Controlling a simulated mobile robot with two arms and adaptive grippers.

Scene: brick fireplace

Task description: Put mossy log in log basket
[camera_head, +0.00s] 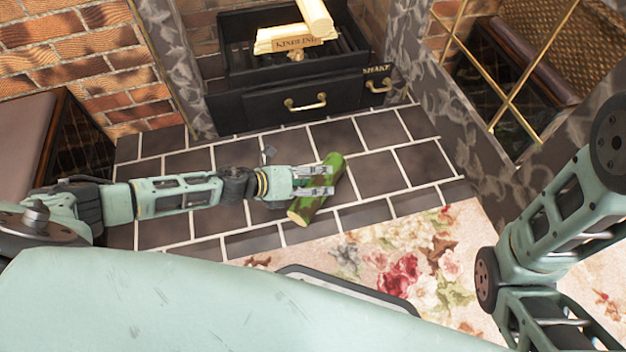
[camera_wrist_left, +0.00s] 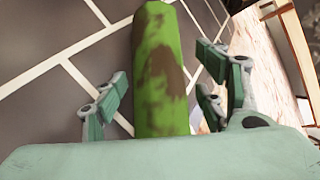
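The mossy log (camera_head: 304,213) is a short green cylinder with brown patches and a pale cut end. It lies on the dark hearth tiles near the edge of the floral rug. My left gripper (camera_head: 330,180) reaches over the log's middle from the left. In the left wrist view, the log (camera_wrist_left: 160,60) lies lengthwise between the spread fingers of the gripper (camera_wrist_left: 164,75). I see no clear log basket.
A brass-barred panel (camera_head: 505,75) stands at the right. The hearth tiles (camera_head: 380,130) around the log are clear. A floral rug (camera_head: 440,250) lies in front.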

